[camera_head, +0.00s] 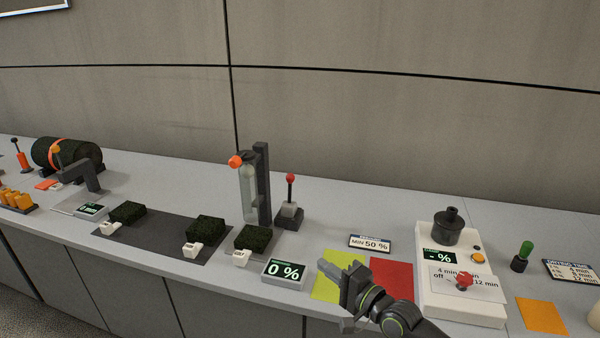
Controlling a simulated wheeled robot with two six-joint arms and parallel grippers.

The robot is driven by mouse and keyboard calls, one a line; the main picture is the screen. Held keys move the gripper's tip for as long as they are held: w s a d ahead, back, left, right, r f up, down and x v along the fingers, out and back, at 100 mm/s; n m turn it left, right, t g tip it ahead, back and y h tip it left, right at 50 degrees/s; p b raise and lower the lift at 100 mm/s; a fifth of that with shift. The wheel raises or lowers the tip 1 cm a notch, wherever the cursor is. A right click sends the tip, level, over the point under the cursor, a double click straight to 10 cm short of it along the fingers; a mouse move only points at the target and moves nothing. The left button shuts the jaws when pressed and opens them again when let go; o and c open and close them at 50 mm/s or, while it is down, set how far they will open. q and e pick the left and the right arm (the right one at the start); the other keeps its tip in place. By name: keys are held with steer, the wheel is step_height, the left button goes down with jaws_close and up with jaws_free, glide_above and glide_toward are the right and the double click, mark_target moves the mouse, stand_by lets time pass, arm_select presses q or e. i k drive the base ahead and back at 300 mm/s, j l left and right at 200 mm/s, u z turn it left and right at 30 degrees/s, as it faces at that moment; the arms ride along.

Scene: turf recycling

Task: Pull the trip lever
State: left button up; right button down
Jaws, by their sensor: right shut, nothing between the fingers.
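A lever with a red ball knob (290,178) stands upright on a dark block base (289,217), just right of a dark column (263,185) holding a clear cylinder with an orange knob (235,161). No label marks the trip lever, so I cannot be sure this is it. My right gripper (338,277) is shut and empty, over the lime-green mat (331,291), apart from the red-knobbed lever and nearer the front edge. My left gripper is not in view.
A white machine (437,309) with a red knob stands right of the red mat (393,279). A display reading 0 % (284,272) is left of my gripper. Dark turf blocks (206,230) lie left. A "MIN 50 %" sign (370,244) lies behind the mats.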

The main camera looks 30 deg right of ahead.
mark_target(290, 178)
steer(key=i+l, duration=1.05)
steer(key=l, duration=0.1)
